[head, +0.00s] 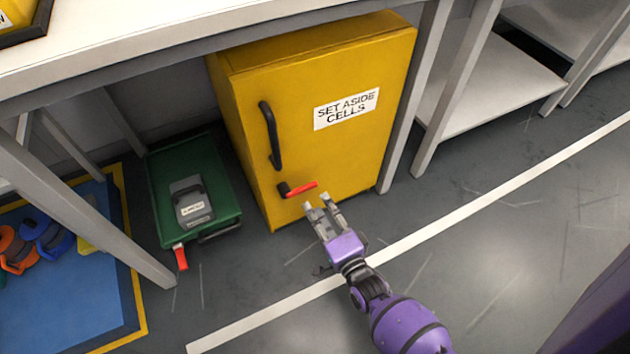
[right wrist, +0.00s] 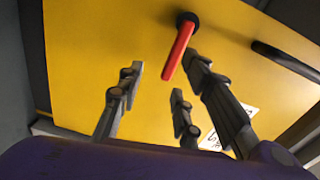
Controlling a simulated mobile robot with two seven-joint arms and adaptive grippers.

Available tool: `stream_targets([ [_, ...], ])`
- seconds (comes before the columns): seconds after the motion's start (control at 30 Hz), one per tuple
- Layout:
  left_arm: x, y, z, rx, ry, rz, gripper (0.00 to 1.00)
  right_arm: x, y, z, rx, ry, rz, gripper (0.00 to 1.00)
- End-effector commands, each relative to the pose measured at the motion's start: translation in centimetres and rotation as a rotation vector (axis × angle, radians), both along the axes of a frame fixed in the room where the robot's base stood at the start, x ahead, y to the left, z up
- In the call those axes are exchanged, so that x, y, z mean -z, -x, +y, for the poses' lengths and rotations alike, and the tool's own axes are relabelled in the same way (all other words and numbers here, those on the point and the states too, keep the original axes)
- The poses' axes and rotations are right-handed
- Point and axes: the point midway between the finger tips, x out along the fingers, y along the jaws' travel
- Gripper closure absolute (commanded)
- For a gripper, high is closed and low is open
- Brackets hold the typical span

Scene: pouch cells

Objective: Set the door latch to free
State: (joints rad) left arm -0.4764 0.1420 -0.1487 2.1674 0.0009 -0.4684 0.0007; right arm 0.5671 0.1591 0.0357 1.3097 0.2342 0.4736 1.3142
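A yellow cabinet (head: 310,120) labelled "SET ASIDE CELLS" stands under the bench with its door shut. A red door latch (head: 301,188) on a black pivot sits low on the door's left side, pointing right and slightly up. A black handle (head: 270,135) is above it. My right gripper (head: 321,204) is open and empty, just in front of the door, below and right of the latch. In the right wrist view the red latch (right wrist: 178,52) lies beyond the spread fingers (right wrist: 165,95), apart from them as far as I can tell. My left gripper is not in view.
A green bin (head: 160,190) holding a grey device (head: 191,201) stands on the floor left of the cabinet, with a red tag (head: 181,257). Bench legs (head: 90,215) flank the space. A blue mat (head: 70,300) lies at left. The floor right of the cabinet is clear.

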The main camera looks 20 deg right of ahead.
Motion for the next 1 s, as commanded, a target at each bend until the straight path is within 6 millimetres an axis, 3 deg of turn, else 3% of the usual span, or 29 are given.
stream_targets([
  [0.1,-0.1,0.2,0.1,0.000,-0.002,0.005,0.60,-1.4,-0.1,0.1,0.008,-0.107,-0.042,0.67],
  [0.27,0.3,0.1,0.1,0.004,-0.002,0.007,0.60,-1.3,-1.2,0.1,0.008,-0.139,-0.042,0.67],
  [0.7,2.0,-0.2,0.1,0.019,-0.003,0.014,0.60,-1.1,-7.3,0.3,0.008,-0.133,-0.040,0.67],
  [1.0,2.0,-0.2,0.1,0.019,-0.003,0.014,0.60,-1.3,-7.9,0.3,0.008,-0.133,-0.037,0.67],
])
